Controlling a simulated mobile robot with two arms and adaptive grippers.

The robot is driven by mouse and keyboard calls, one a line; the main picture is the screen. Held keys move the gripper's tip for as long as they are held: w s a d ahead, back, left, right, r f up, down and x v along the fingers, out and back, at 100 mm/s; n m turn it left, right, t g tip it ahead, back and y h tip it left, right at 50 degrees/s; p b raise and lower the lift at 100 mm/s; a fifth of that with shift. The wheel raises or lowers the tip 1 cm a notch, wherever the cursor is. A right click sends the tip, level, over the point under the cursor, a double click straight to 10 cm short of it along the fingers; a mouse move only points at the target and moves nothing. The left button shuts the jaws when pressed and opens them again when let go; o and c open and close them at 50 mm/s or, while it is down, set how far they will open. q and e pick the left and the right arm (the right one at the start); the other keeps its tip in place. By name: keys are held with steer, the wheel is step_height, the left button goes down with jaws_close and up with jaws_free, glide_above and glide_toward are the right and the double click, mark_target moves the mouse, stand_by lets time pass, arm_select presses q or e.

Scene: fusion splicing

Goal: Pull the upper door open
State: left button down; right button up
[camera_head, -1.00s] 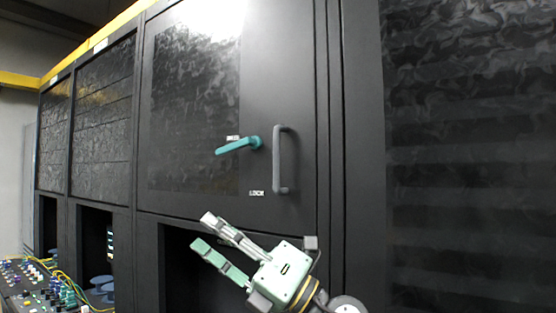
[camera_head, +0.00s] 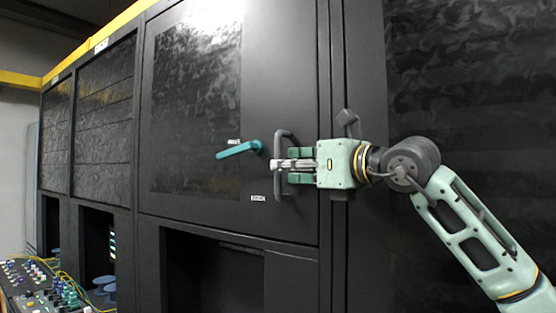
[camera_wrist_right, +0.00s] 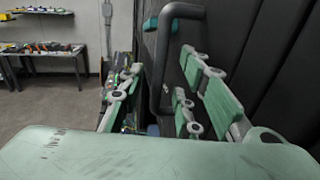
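The upper door (camera_head: 275,75) is a large black cabinet panel with a glossy dark window, and it looks closed. A grey vertical bar handle (camera_head: 279,142) sits near its right edge. A teal lever (camera_head: 238,150) left of the handle slants slightly down to the left. My right gripper (camera_head: 284,165) is at the lower half of the bar handle. In the right wrist view, the bar handle (camera_wrist_right: 157,85) stands between the spread fingers of my right gripper (camera_wrist_right: 160,90), with gaps showing on both sides. My left gripper is not in view.
Below the upper door is a dark open compartment (camera_head: 205,270). More cabinets (camera_head: 100,110) run to the left, with a cluttered control panel (camera_head: 38,283) at lower left. The wrist view shows a workbench (camera_wrist_right: 45,55) and open floor (camera_wrist_right: 50,100).

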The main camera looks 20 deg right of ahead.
mark_target(278, 195)
steer(key=shift+p+x, duration=0.65)
steer(key=shift+x, duration=1.25)
jaws_close()
